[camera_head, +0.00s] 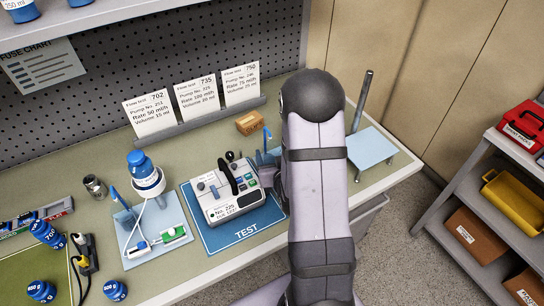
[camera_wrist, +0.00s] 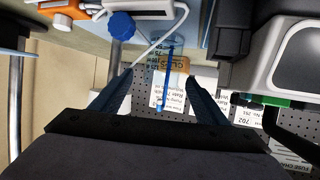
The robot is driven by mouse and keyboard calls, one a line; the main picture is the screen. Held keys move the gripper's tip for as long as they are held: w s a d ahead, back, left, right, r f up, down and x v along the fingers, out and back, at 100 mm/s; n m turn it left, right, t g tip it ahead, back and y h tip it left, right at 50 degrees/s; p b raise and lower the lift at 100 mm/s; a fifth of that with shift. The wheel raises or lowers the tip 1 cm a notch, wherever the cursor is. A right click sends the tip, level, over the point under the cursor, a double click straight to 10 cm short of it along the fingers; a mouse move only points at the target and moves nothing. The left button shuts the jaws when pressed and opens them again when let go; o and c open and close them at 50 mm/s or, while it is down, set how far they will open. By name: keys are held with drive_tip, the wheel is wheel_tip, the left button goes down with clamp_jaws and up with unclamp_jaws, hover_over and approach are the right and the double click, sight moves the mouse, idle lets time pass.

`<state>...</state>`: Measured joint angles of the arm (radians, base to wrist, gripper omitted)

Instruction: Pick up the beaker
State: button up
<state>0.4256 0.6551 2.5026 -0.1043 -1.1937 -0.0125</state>
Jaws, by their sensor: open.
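My gripper (camera_wrist: 158,76) is open, with its two dark blue fingers apart in the wrist view. A clear vessel with printed marks, apparently the beaker (camera_wrist: 157,66), shows between and beyond the fingertips. A thin blue rod stands out against it. I cannot tell how far it is from the fingers. In the head view my gripper (camera_head: 264,160) is mostly hidden by my arm, beside the right edge of the pump. The beaker is not clear there; my arm covers much of that spot.
A pump (camera_head: 228,190) sits on the blue TEST mat (camera_head: 213,240). Behind are a small cardboard box (camera_head: 249,123) and three cards on a rail (camera_head: 210,122). A pole stand (camera_head: 372,150) is right of my arm.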

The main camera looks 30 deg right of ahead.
sight(271, 146)
drive_tip(key=shift+w, duration=0.1)
drive_tip(key=shift+p+x, duration=0.45)
drive_tip(key=shift+x, duration=0.55)
drive_tip(key=shift+p+x, duration=1.2)
drive_tip(key=shift+x, duration=0.8)
drive_tip(key=shift+w+d+f, duration=0.1)
drive_tip(key=shift+w+f, duration=0.2)
drive_tip(key=shift+w, duration=0.2)
drive_tip(key=c, duration=1.1)
